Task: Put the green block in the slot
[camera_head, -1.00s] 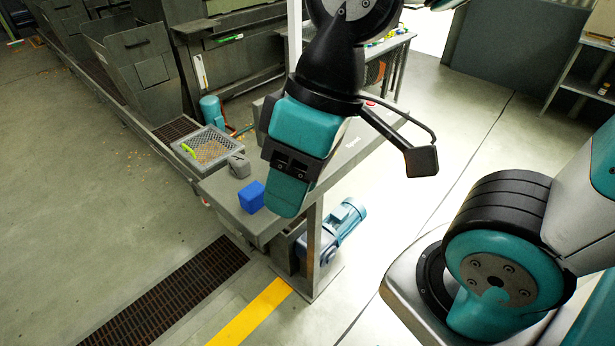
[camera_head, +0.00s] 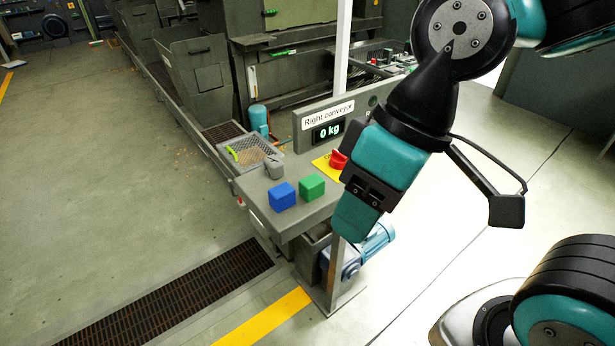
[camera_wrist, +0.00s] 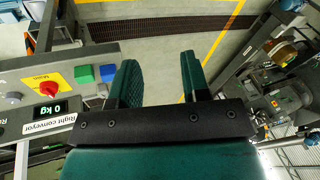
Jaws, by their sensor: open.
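The green block (camera_head: 311,186) sits on the grey conveyor table in the head view, just right of the blue block (camera_head: 283,196). In the wrist view the green block (camera_wrist: 84,74) lies left of my fingers, with the blue block (camera_wrist: 108,73) between it and the near finger. My gripper (camera_head: 358,217) is to the right of the table's end in the head view. In the wrist view my gripper (camera_wrist: 160,78) is open, with nothing between its fingers. I cannot make out a clear slot in either view.
A blue motor (camera_head: 372,246) sits below.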

